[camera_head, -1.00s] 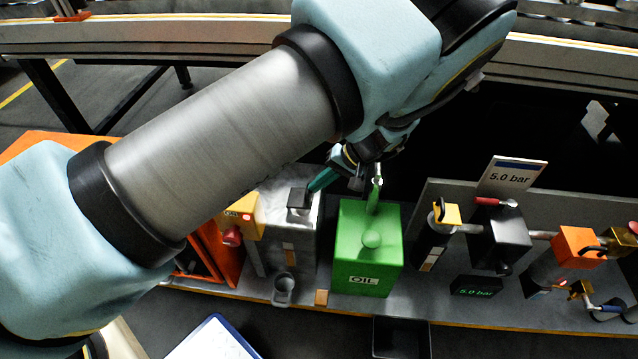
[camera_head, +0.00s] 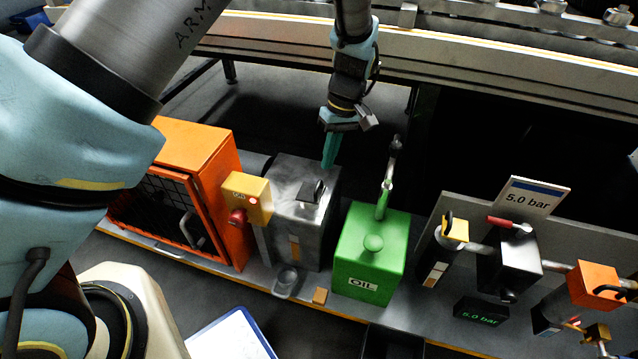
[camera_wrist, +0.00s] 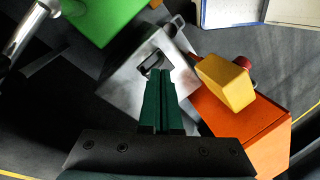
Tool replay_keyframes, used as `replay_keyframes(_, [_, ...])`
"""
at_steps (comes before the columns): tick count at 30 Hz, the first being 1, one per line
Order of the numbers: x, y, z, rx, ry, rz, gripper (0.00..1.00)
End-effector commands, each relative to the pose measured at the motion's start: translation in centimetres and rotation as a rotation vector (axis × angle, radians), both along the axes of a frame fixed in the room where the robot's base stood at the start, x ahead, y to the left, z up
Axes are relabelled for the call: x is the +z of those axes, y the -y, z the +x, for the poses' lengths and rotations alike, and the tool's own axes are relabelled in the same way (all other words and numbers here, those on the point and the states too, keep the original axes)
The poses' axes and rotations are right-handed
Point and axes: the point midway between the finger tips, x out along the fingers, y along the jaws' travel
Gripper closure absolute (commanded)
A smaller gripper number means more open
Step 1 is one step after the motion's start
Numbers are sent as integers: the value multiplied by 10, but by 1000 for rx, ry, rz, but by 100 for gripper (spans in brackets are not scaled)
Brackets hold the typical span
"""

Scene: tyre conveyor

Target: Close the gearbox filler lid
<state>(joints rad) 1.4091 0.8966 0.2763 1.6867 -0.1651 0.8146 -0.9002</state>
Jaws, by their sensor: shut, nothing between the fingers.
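The gearbox (camera_head: 298,210) is a grey metal box between the orange cage and the green oil can; it also shows in the wrist view (camera_wrist: 125,85). On its top is a small dark square filler part with a lid (camera_head: 312,193), which seems tilted; whether it is fully open or shut is hard to tell. In the wrist view this dark part (camera_wrist: 152,62) lies just beyond my fingertips. My gripper (camera_head: 328,164) has green fingers pressed together, empty, pointing down above the back of the gearbox top. The fingers (camera_wrist: 163,75) look apart from the lid in the head view.
The green oil can (camera_head: 370,262) with its upright spout stands right of the gearbox. A yellow box with a red button (camera_head: 247,197) and the orange cage (camera_head: 195,150) stand left. A grey cup (camera_head: 287,281) is in front. The conveyor (camera_head: 480,60) runs behind.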

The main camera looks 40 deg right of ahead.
Motion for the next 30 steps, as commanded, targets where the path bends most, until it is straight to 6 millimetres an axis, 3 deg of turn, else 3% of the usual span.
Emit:
replay_keyframes(1, [3,-7,14,139,-35,-56,100])
replay_keyframes(6, [32,-25,43,519,-124,-195,100])
replay_keyframes(9, [47,-33,55,672,-157,-249,100])
replay_keyframes(15, [59,-40,63,799,-184,-292,100])
replay_keyframes(20, [44,-38,60,803,-186,-291,100])
replay_keyframes(30, [-22,-28,44,801,-186,-289,100])
